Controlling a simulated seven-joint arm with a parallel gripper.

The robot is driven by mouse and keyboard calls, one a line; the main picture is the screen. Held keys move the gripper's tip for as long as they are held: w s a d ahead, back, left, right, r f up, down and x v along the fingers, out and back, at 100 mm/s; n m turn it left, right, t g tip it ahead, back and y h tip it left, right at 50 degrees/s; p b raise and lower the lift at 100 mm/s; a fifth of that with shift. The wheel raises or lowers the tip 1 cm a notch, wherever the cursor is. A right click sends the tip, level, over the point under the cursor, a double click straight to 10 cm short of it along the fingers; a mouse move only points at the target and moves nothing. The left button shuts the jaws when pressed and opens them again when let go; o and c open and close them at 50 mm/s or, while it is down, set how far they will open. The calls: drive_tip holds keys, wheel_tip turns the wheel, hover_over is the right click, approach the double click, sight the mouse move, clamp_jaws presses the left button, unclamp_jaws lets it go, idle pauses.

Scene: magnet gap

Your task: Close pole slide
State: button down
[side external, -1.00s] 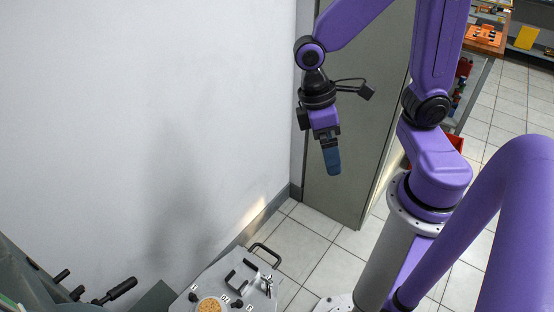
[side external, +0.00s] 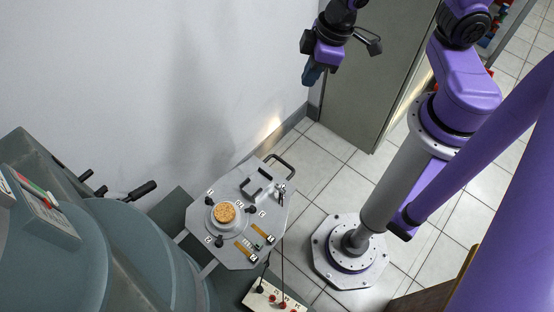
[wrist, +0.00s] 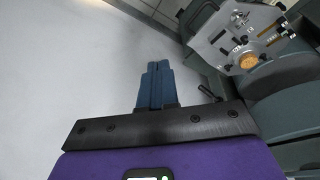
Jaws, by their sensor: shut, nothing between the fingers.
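My gripper (side external: 313,74) hangs in the air near the white wall in the side view, well above and apart from the magnet. In the wrist view its blue fingers (wrist: 157,72) are together with nothing between them. The large grey-green magnet body (side external: 115,240) stands at the lower left. A grey plate (side external: 232,185) beside it carries a round tan disc (side external: 224,212), black knobs and handles; it shows at the upper right of the wrist view (wrist: 222,42). A black-handled lever (side external: 142,190) sticks out behind the magnet. I cannot tell which part is the pole slide.
A control box (side external: 272,297) with red and black knobs sits in front of the plate. A panel with coloured pens (side external: 42,206) is on the magnet's left. The white wall (side external: 130,80) stands behind. Tiled floor (side external: 320,170) is open between plate and door.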

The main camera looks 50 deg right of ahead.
wheel_tip(320, 180, down, 9)
drive_tip(key=w+m+y, duration=0.3)
drive_tip(key=m+g+y, duration=0.3)
drive_tip(key=m+y, duration=0.2)
approach(276, 173)
drive_tip(key=x, duration=0.5)
drive_tip(key=shift+s+d+f, duration=0.1)
drive_tip(key=shift+d+f, duration=0.05)
drive_tip(key=shift+f, duration=0.2)
drive_tip(key=shift+a+r, duration=0.1)
drive_tip(key=shift+a, duration=1.8)
drive_tip(key=shift+a, duration=0.1)
drive_tip(key=a, duration=2.8)
drive_tip(key=shift+a, duration=0.3)
drive_tip(key=shift+s, duration=0.1)
